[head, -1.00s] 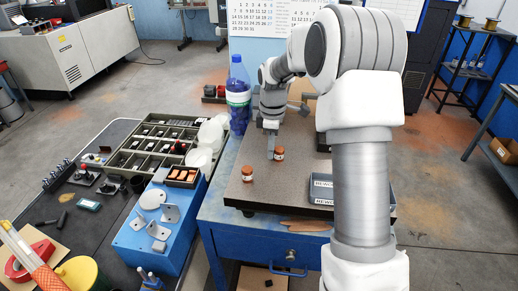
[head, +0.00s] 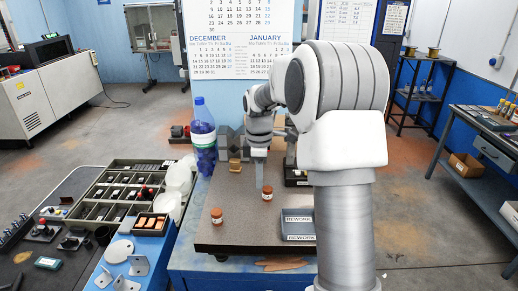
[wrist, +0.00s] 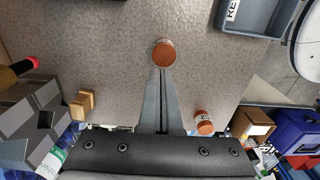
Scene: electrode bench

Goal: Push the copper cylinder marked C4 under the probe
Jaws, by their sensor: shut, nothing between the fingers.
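A copper-coloured cylinder with a white label (head: 267,193) stands on the dark granite plate (head: 235,238). In the wrist view its round top (wrist: 164,53) is right at my fingertips. A second labelled copper cylinder (head: 217,216) stands to the left and nearer; it also shows in the wrist view (wrist: 204,122), apart from my fingers. I cannot read the marks on either. My gripper (head: 259,184) points down, shut and empty, just left of the first cylinder. In the wrist view its closed fingers (wrist: 162,78) seem to touch that cylinder. I cannot clearly make out the probe.
A grey REWORK tray (head: 299,237) lies at the plate's front right, partly behind my arm. A wooden block (head: 234,166) and grey V-blocks (head: 229,143) stand at the back. A blue bottle (head: 204,150) stands at the left.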

